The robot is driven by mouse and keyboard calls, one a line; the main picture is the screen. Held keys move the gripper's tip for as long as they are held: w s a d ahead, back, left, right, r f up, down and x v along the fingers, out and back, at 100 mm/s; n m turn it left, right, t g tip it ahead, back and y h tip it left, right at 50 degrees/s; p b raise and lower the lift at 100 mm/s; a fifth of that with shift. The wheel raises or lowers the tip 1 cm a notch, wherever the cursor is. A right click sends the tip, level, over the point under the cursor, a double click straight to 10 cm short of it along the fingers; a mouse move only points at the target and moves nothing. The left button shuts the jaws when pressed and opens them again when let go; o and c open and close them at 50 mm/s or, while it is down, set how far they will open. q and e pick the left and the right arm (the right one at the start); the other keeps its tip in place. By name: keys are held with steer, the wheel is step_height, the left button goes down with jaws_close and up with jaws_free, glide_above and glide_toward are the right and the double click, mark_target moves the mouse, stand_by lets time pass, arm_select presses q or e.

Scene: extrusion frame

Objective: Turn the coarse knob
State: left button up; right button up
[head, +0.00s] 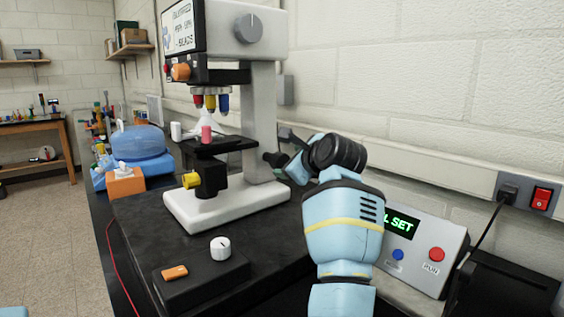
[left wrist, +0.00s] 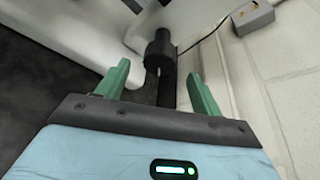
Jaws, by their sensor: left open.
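The microscope-like instrument (head: 262,110) stands on the dark bench, with a black knob (head: 274,160) low on the right side of its column. I take this as the coarse knob; no label shows. In the left wrist view the black knob (left wrist: 160,47) is a short cylinder jutting from the pale body. My left gripper (head: 290,158) is beside the knob; its green fingers are partly hidden by its wrist. In the wrist view the left gripper (left wrist: 158,72) is open, with the knob ahead between the fingertips. I cannot tell whether they touch it.
A grey dial (head: 248,28), an orange knob (head: 181,72) and a yellow knob (head: 191,180) are also on the instrument. A control box (head: 428,244) stands at right by the wall. A black box with a white knob (head: 220,247) lies in front.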

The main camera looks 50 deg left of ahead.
mark_target(283, 161)
arm_select(q)
steer(key=x, duration=0.7)
steer(key=shift+w+a+f+p, duration=0.15)
steer(key=shift+w+a+p, duration=0.05)
steer(key=shift+a+p, duration=0.15)
steer(key=shift+d, duration=0.1)
steer(key=c, duration=1)
